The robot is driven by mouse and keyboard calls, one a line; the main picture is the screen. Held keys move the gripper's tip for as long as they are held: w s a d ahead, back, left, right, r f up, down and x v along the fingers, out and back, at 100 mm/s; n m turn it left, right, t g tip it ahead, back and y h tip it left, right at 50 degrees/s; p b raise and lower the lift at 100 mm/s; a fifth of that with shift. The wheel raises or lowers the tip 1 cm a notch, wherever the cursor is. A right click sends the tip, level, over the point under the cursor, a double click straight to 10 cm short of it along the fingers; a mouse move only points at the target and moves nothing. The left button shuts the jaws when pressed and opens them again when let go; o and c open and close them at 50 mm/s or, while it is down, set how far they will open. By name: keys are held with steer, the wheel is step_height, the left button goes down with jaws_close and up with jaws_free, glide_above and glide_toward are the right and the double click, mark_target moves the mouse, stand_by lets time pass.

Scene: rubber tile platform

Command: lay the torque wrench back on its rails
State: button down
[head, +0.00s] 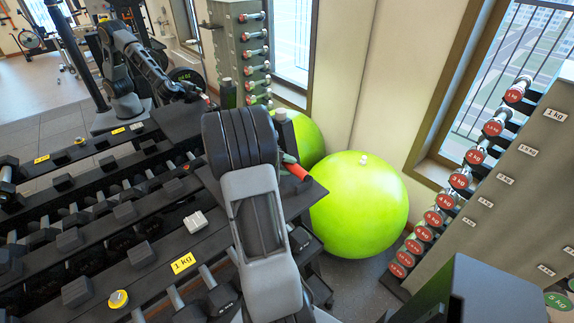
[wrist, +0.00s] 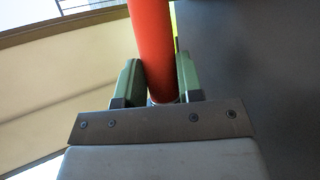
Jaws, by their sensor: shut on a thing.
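The torque wrench shows as a red-orange round handle (wrist: 149,35) in the wrist view, standing between the two green fingers of my gripper (wrist: 157,78). The fingers are shut on the handle, one on each side. In the head view a short red piece of the wrench (head: 297,171) sticks out to the right of my arm, above the corner of a dark platform (head: 316,193). My gripper (head: 289,158) is mostly hidden there behind my arm. The rest of the wrench is hidden, and I cannot make out the rails.
A dumbbell rack with a white box (head: 195,222) and yellow round item (head: 118,299) fills the left. Lime exercise balls (head: 358,207) and another dumbbell rack (head: 500,190) stand right.

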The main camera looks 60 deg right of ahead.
steer(key=shift+f+b, duration=0.25)
steer(key=shift+b, duration=0.05)
steer(key=c, duration=0.7)
jaws_free()
steer(key=b+v, duration=0.1)
steer(key=v, duration=1.2)
steer(key=shift+w+a+r, duration=0.25)
